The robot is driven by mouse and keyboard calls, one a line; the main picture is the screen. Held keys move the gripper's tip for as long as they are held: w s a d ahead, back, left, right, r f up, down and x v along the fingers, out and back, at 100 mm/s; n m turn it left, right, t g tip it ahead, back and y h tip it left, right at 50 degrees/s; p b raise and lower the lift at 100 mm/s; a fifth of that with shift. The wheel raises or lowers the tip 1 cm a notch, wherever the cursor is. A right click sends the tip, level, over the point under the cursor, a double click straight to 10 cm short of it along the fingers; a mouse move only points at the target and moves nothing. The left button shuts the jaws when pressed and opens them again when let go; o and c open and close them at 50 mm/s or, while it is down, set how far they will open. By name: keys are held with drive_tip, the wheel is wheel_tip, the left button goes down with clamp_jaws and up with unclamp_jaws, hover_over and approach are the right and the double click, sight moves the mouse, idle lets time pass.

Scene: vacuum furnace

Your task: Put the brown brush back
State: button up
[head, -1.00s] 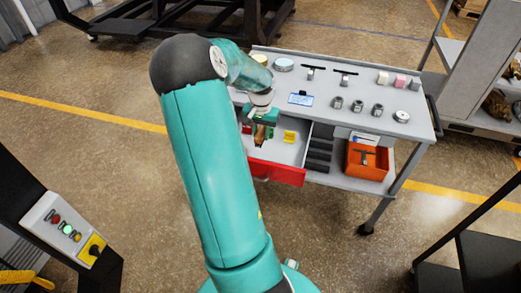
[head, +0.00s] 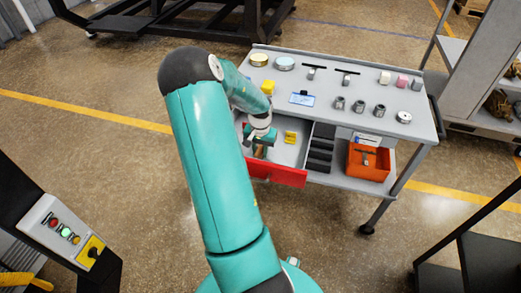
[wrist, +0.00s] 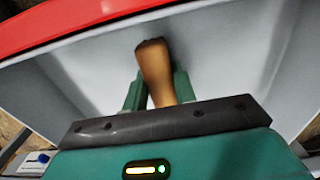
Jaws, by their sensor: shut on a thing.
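The brown brush (wrist: 155,70) is in my gripper (wrist: 158,90), between the two green fingers in the wrist view. Its brown handle stands out past the fingers, toward the pale inside of the drawer. In the head view my gripper (head: 261,138) and the brush (head: 260,152) are over the left part of the open drawer with the red front (head: 277,174). I cannot tell whether the brush touches the drawer floor. The bristles cannot be made out.
A yellow piece (head: 290,137) lies in the drawer, right of my gripper. A black divided tray (head: 319,155) is farther right. An orange bin (head: 367,164) stands on the lower shelf. The grey cart top (head: 325,97) holds several small parts and a yellow block (head: 267,87).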

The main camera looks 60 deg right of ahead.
drive_tip(key=shift+d, duration=0.15)
drive_tip(key=shift+f, duration=0.2)
drive_tip(key=o, duration=0.9)
drive_tip(key=shift+r, duration=0.1)
